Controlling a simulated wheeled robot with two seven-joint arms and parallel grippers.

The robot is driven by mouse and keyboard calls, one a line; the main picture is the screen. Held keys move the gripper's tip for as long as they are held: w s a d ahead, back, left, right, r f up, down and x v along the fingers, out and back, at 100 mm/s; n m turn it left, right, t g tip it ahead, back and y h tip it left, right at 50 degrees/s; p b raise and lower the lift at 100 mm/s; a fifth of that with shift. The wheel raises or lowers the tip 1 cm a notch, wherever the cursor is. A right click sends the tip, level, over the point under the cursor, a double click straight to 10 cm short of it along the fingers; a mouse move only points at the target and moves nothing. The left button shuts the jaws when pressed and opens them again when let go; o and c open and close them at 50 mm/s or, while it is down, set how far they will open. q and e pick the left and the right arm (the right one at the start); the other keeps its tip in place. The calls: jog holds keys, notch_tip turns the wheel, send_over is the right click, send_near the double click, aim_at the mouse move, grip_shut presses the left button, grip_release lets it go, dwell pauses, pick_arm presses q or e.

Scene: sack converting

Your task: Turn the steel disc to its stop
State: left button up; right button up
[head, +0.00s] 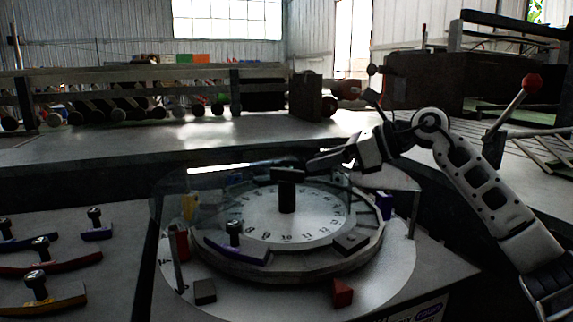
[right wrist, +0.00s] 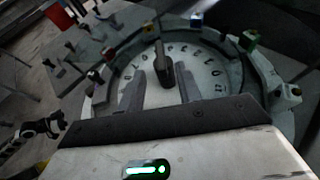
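The steel disc (head: 255,222) is a pale round plate with numbers around its face, set in a raised grey ring. A dark upright post with a flat crossbar handle (head: 287,190) stands at its middle. My right gripper (head: 312,164) comes in from the right beside the handle's top. In the right wrist view its two fingers (right wrist: 160,82) are apart, with the handle (right wrist: 163,62) showing between or just beyond them; I cannot tell whether they touch it. The disc's numbers (right wrist: 205,62) also show there. My left gripper does not show in the head view.
A purple-blue curved piece with a knob (head: 237,248) sits on the ring's front left. A red block (head: 342,293), a black block (head: 205,291) and a purple block (head: 385,206) surround the ring. Loose knobbed pieces (head: 50,262) lie at left. A clear guard stands behind-left.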

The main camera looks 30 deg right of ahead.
aim_at(290, 170)
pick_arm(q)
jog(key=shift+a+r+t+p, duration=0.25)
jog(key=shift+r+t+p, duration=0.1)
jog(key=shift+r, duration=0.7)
pick_arm(e)
jog(key=x, duration=0.8)
jog(key=shift+w+f, duration=0.1)
jog(key=shift+w, duration=0.05)
grip_shut()
